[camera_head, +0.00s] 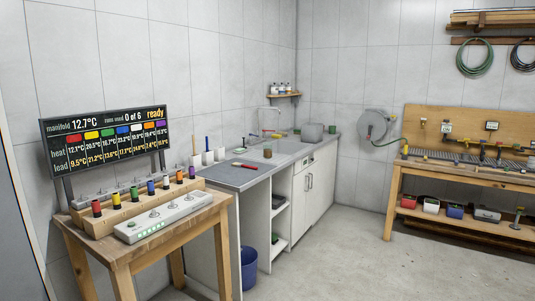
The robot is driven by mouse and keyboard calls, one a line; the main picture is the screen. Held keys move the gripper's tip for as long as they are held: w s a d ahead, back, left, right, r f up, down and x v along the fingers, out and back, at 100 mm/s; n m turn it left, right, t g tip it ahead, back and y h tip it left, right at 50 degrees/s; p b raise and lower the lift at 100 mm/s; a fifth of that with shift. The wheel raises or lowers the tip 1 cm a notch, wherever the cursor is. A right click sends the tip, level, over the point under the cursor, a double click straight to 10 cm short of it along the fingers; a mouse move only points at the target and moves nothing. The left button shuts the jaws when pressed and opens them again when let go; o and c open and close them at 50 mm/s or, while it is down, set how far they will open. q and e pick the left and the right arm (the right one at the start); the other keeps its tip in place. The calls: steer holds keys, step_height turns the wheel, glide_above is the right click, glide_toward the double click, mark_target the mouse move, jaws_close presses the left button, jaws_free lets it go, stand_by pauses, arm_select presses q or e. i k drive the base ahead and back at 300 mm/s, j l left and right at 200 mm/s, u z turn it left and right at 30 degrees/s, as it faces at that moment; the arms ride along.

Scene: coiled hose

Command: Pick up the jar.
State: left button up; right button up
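A small jar-like container (267,153), reddish-brown with a greenish top, stands upright on the grey counter (240,177) near the sink. It is small in the picture, so I cannot be sure that it is the jar. Neither of my grippers shows in the head view, and nothing is seen touching the container.
A wooden table (125,257) with coloured cylinders and a display board (105,137) stands at the near left. A blue bucket (249,267) is on the floor by the counter. A wooden workbench (460,172) is at the right. The floor between is clear.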

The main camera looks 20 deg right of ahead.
mark_target(268, 146)
steer(key=i+l+z, duration=1.05)
steer(key=i, duration=0.15)
steer(key=i+z, duration=0.45)
steer(key=i, duration=1.55)
steer(key=i+l+u, duration=0.1)
steer(key=i+u, duration=0.3)
steer(key=i+l+u, duration=0.6)
steer(key=i+u, duration=0.15)
steer(key=i+l+u, duration=0.4)
steer(key=i+l, duration=0.05)
steer(key=l, duration=0.05)
